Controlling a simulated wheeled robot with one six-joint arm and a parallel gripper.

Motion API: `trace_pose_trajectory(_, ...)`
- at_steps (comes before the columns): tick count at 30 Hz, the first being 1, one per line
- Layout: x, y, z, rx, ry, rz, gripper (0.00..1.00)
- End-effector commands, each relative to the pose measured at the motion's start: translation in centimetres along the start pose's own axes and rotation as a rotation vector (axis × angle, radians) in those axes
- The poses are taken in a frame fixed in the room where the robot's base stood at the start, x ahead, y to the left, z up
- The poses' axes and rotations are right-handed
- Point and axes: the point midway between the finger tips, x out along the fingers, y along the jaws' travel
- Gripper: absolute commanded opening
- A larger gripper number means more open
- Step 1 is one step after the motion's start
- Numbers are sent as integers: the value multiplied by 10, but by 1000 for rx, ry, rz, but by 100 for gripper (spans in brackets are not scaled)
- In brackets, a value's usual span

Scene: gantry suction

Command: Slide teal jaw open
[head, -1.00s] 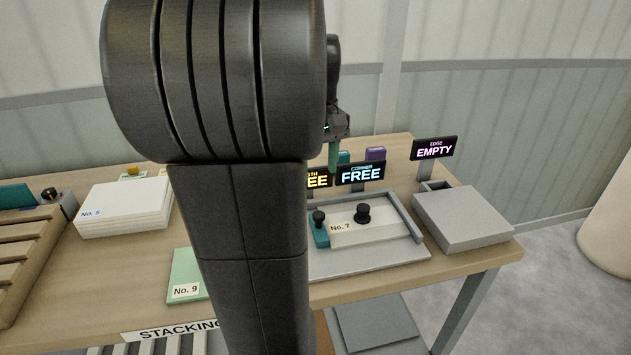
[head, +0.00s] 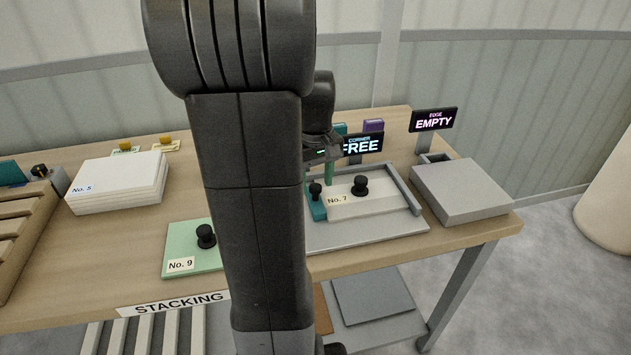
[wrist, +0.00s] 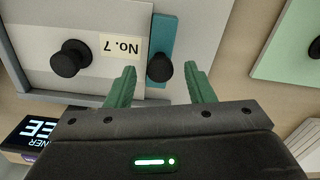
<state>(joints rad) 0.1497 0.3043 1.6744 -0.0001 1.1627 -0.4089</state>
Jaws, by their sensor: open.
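The teal jaw (head: 317,209) is a narrow bar with a black knob (head: 315,190). It lies against the left edge of a pale plate labelled No. 7 (head: 380,203), which sits in a grey corner fixture (head: 400,239). In the wrist view the teal jaw (wrist: 163,34) and its knob (wrist: 160,68) show between the green fingertips. My gripper (wrist: 160,82) is open, with one finger on each side of the knob and visible gaps to it. In the head view my gripper (head: 322,170) is just above and behind the jaw, partly hidden by my arm.
A sign reading CORNER FREE (head: 361,146) stands behind the fixture. A grey block (head: 460,190) and an EMPTY sign (head: 434,120) are at right. A green plate No. 9 (head: 185,250) lies left of my arm, and a white stack No. 5 (head: 115,180) farther left.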

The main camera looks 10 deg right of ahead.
Motion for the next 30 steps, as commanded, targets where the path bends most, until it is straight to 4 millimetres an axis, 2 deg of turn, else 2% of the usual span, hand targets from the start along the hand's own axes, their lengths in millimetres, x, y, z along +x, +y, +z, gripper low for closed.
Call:
trace_pose_trajectory(10, 5, 0, 0, 0, 0, 0, 48)
trace_pose_trajectory(11, 5, 0, 0, 0, 0, 0, 44)
trace_pose_trajectory(15, 5, 0, 0, 0, 0, 0, 17)
trace_pose_trajectory(18, 4, 0, 0, 0, 0, 0, 0)
trace_pose_trajectory(25, 4, -7, -2, -2, 0, 0, 0)
trace_pose_trajectory(30, 3, -35, -8, -6, 0, 0, 0)
